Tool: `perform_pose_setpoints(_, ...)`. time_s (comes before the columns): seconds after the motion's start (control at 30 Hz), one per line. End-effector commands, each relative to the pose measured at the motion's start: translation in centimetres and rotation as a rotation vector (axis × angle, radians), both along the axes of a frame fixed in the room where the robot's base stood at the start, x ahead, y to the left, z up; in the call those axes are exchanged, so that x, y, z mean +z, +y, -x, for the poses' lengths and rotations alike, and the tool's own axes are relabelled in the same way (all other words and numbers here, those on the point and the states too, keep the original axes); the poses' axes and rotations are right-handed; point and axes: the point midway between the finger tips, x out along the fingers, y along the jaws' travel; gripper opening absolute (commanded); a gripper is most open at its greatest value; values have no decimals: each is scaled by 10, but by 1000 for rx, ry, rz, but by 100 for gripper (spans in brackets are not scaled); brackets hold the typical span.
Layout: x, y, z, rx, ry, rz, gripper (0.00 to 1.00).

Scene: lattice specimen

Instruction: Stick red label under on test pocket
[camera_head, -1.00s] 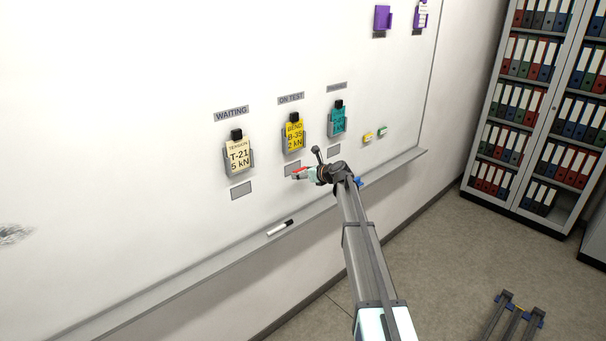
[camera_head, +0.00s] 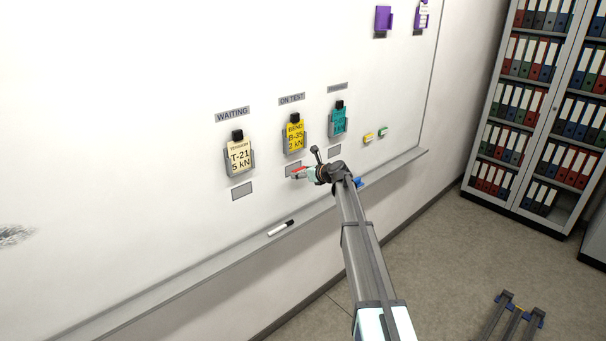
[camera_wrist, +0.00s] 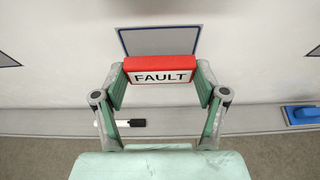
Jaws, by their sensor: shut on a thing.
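My gripper (camera_head: 300,174) is shut on a red label (camera_wrist: 161,69) marked FAULT, which shows between the two fingers in the wrist view. In the head view the label is a small red piece at the fingertips. It is in front of the whiteboard, close to the grey rectangle (camera_head: 292,169) below the ON TEST pocket (camera_head: 294,144). In the wrist view this rectangle (camera_wrist: 160,40) shows just beyond the label's top edge, and the label overlaps its lower edge. I cannot tell whether the label touches the board. The ON TEST pocket holds a yellow card reading BEND B-35.
The WAITING pocket (camera_head: 239,160) holds a cream card; a third pocket (camera_head: 338,123) holds a teal card. Yellow (camera_head: 368,137) and green (camera_head: 383,132) labels are on the board at right. A black and white marker (camera_head: 280,228) lies on the tray (camera_head: 215,268).

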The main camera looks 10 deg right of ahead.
Motion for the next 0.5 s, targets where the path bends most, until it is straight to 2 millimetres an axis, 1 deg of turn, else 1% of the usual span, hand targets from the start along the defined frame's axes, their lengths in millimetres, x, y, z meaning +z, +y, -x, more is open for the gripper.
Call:
perform_pose_setpoints(0.3,0,5,-8,0,0,0,41)
perform_pose_setpoints(0.5,0,5,-8,0,0,0,41)
